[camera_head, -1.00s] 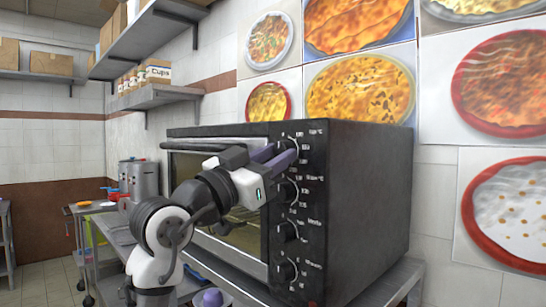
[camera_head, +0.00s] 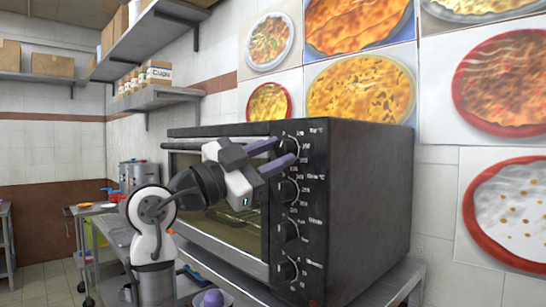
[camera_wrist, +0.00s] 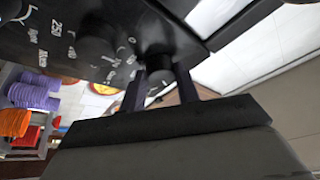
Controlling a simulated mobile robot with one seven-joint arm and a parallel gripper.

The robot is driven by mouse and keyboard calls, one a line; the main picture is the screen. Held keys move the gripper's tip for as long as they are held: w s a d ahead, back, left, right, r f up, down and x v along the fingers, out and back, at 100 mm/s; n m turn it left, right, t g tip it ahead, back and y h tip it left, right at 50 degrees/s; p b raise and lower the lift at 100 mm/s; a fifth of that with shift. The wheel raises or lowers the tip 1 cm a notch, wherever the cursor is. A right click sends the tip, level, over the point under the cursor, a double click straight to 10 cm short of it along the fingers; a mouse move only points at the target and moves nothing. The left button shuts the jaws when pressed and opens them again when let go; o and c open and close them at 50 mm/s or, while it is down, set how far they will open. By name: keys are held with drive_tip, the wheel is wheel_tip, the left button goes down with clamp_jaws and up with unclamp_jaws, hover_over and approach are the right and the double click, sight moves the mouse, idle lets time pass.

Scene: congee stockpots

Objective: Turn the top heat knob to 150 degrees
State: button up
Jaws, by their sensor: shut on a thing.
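The oven (camera_head: 365,200) is a large dark box with a column of knobs on its front panel. The top heat knob (camera_head: 291,146) is black and round, with small white scale marks around it that are too small to read. My gripper (camera_head: 284,150) is at this knob, its two purple fingers one above the other at a slant. In the wrist view, the fingers stand on both sides of the knob (camera_wrist: 158,68), and my gripper is shut on it. The knob's pointer is hidden or too dark to read.
A second knob (camera_head: 287,190) sits just below, close to the lower finger, with more knobs under it. The oven stands on a metal table (camera_head: 400,280). Shelves (camera_head: 150,97) with boxes hang on the left wall. The space right of the oven is clear.

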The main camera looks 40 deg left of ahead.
drive_tip(key=m+g, duration=0.1)
drive_tip(key=m, duration=0.1)
drive_tip(key=m+h+p, duration=0.1)
drive_tip(key=m, duration=0.1)
drive_tip(key=m+g+h, duration=0.1)
drive_tip(key=m, duration=0.2)
drive_tip(key=shift+a+r+g+p, duration=0.2)
drive_tip(key=shift+r+g+p, duration=0.1)
drive_tip(key=shift+r, duration=0.05)
drive_tip(key=m+p, duration=0.1)
drive_tip(key=m, duration=0.1)
drive_tip(key=m+g, duration=0.1)
drive_tip(key=m, duration=0.2)
drive_tip(key=shift+g+p, duration=0.3)
drive_tip(key=shift+p, duration=0.1)
drive_tip(key=o, duration=1)
drive_tip(key=shift+c, duration=0.2)
drive_tip(key=b+v, duration=0.3)
drive_tip(key=v, duration=1.1)
drive_tip(key=shift+w+a, duration=0.2)
